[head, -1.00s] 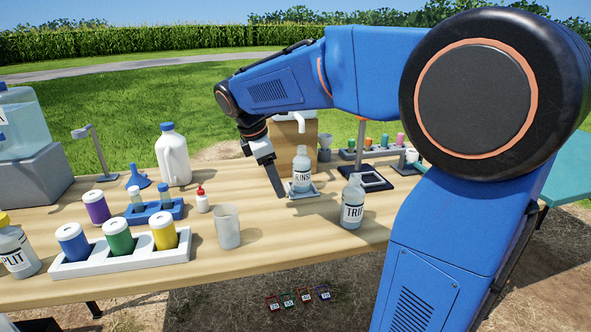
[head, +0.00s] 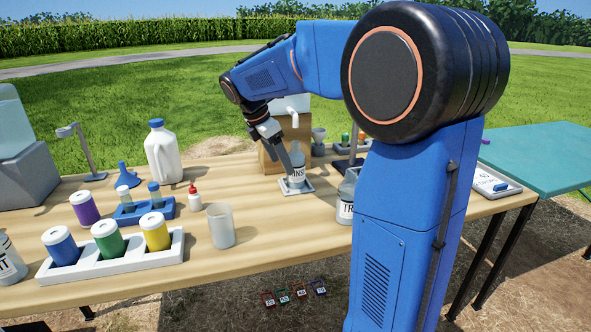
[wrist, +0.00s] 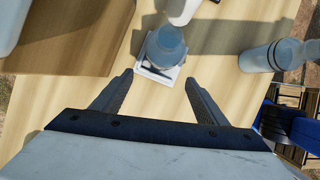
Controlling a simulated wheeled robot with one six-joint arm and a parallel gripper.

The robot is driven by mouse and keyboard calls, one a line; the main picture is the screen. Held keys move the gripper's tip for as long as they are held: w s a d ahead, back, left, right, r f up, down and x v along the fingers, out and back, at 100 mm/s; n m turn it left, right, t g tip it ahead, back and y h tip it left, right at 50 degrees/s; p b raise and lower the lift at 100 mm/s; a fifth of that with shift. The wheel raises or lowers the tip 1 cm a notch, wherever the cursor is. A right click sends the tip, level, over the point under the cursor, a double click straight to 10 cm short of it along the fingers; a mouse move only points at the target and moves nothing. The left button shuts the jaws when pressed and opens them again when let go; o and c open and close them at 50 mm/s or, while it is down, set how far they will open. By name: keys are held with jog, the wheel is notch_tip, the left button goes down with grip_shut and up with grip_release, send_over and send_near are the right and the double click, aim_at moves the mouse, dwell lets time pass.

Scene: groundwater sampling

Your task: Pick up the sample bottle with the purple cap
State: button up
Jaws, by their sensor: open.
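No bottle with a purple cap shows plainly now. A rack (head: 329,149) at the back of the table holds small bottles with coloured caps, including a green one (head: 345,138); my arm hides its right part. My gripper (head: 285,161) is open and empty above the table, close to the rinse bottle (head: 297,172). In the wrist view my gripper (wrist: 159,77) has its fingers spread, with the rinse bottle (wrist: 166,45) beyond the tips.
The rinse bottle stands on a small white tray (head: 309,187). The trip bottle (head: 346,205) is partly behind my arm. A white jug (head: 165,155), a clear beaker (head: 221,228) and a white holder (head: 110,262) with coloured cylinders stand left. A teal table (head: 540,155) adjoins at right.

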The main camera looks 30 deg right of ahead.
aim_at(292, 151)
jog(key=d, duration=0.5)
jog(key=shift+s+d+f, duration=0.1)
jog(key=shift+d+f, duration=0.05)
jog(key=shift+f, duration=0.25)
jog(key=shift+d+f, duration=0.1)
jog(key=shift+f, duration=0.05)
jog(key=c, duration=1.4)
jog(key=shift+r, duration=0.35)
jog(key=s+a, duration=0.4)
jog(key=s, duration=1)
jog(key=s+a, duration=0.4)
jog(key=s, duration=1)
jog(key=s+a, duration=0.4)
jog(key=s, duration=1.1)
jog(key=shift+a, duration=0.25)
